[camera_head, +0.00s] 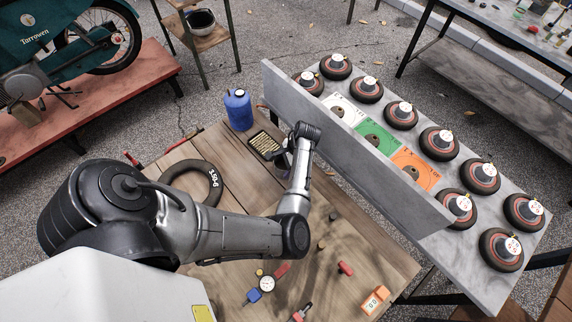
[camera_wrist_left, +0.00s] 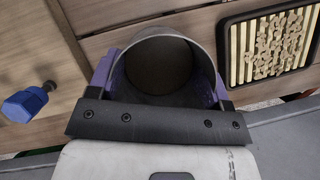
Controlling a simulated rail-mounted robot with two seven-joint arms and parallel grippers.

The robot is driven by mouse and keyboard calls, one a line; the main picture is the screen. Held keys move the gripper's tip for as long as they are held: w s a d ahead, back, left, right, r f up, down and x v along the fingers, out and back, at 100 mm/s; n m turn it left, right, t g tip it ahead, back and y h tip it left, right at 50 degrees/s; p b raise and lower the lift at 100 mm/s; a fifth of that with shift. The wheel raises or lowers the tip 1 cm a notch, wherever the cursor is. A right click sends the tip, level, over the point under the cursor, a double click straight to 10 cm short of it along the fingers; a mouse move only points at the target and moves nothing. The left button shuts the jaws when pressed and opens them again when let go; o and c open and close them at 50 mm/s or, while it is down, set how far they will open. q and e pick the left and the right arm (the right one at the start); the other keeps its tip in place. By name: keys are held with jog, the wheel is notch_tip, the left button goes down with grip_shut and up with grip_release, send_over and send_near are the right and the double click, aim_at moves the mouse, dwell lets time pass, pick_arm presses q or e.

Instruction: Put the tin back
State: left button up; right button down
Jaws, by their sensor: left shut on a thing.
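The tin (camera_wrist_left: 160,42) shows in the left wrist view as a round, open-topped grey can with a dark inside. My left gripper (camera_wrist_left: 162,80) is shut on it, with a purple-lined finger on each side of its wall. In the head view my left gripper (camera_head: 283,157) is over the far part of the wooden table (camera_head: 228,152), beside the black tray (camera_head: 252,138) of small pale pieces. My forearm and wrist hide most of the tin there. I cannot tell whether the tin touches the table. My right gripper is not in view.
A grey upright panel (camera_head: 350,150) stands just right of my gripper, before a bench (camera_head: 480,285) with several wheels and colored cards. A blue jug (camera_head: 238,110) and a tyre (camera_head: 212,178) are on the table. A gauge (camera_head: 266,284) and an orange device (camera_head: 374,300) lie nearer.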

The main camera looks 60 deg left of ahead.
pick_arm(q)
jog(key=shift+f, duration=0.1)
jog(key=o, duration=0.6)
jog(key=shift+c, duration=0.2)
jog(key=o, duration=0.4)
jog(key=a+p+v, duration=0.1)
jog(key=p+v, duration=0.1)
jog(key=v, duration=0.9)
jog(key=s+n+t+y, duration=0.2)
jog(key=s+t+y, duration=0.25)
jog(key=s, duration=0.25)
jog(key=s+d+t+h, duration=0.1)
jog(key=s+d, duration=0.3)
jog(key=d, duration=0.3)
jog(key=s+d+r+m+t+h, duration=0.1)
jog(key=s+d+h, duration=0.1)
jog(key=s+d, duration=0.3)
jog(key=s+d+m+t+h, duration=0.1)
jog(key=s+d, duration=0.4)
jog(key=d, duration=0.5)
jog(key=shift+d+r+t+h, duration=0.25)
jog(key=shift+t+h, duration=0.1)
jog(key=shift+h, duration=0.4)
